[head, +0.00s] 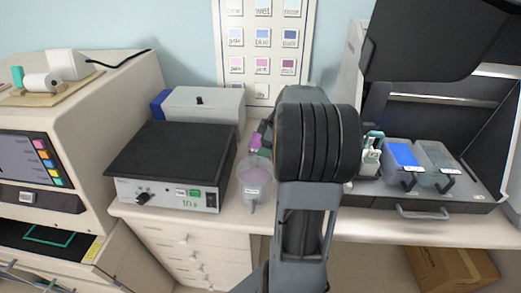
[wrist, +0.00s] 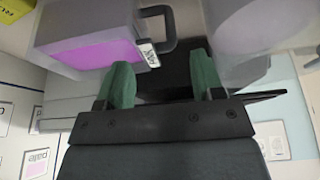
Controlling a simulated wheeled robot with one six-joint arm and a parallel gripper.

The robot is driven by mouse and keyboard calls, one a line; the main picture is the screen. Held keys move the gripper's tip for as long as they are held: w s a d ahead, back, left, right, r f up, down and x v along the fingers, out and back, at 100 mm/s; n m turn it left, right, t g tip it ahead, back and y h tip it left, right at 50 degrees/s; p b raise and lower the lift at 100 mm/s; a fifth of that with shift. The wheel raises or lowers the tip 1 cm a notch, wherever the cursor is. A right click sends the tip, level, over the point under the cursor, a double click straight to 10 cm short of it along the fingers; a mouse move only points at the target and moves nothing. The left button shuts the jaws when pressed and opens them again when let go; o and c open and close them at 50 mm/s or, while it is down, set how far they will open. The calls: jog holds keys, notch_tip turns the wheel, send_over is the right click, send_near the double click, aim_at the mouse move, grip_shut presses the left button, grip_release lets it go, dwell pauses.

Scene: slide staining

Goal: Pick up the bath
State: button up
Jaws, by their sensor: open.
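A bath with pink-purple liquid (wrist: 92,45), a dark handle (wrist: 168,28) and a white label shows at the upper left of the wrist view. My gripper (wrist: 162,78) has two green fingers, apart and empty. The handle appears beyond the gap between the fingertips, and I see no grip on it. In the head view a small purple part (head: 256,141) shows beside my arm, which hides most of my gripper there. A bath with blue liquid (head: 403,156) and a clear bath (head: 437,160), both with dark handles, stand at the right.
A clear rounded vessel (head: 254,183) stands near the counter's front edge, left of my arm. A black-topped device (head: 172,152) is further left. The baths at the right stand on a grey unit (head: 465,202) with a raised dark cover (head: 435,38). A colour chart (head: 262,52) hangs behind.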

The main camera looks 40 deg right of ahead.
jog(key=shift+p+x, duration=0.5)
jog(key=shift+x, duration=2.15)
jog(key=shift+d, duration=0.15)
jog(key=shift+c, duration=0.2)
jog(key=shift+w, duration=0.1)
grip_shut()
